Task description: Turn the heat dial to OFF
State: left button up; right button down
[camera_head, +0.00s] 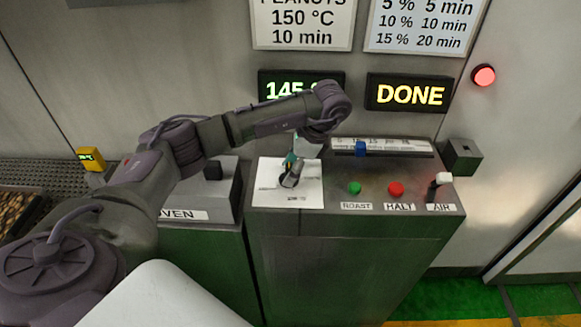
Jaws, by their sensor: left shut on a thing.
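The heat dial (289,181) is a dark knob on a white square plate (264,192) at the left of the control console. My left gripper (292,166) reaches down over the plate from above and is shut on the dial. My wrist hides part of the dial and the markings on the plate's upper part, so I cannot read the dial's setting. A display (272,88) behind my arm reads about 145, its right part covered. My right gripper is not in view.
Right of the plate are a green ROAST button (354,188), a red HALT button (396,188), a white-tipped AIR lever (440,182) and a blue slider (361,149). A display (409,93) reads DONE, near a lit red lamp (483,75). An OVEN box (225,200) stands left.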

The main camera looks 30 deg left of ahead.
pick_arm(q)
jog(key=o, duration=1.1)
jog(key=shift+o, duration=0.2)
jog(key=v, duration=1.2)
jog(key=shift+w+a, duration=0.1)
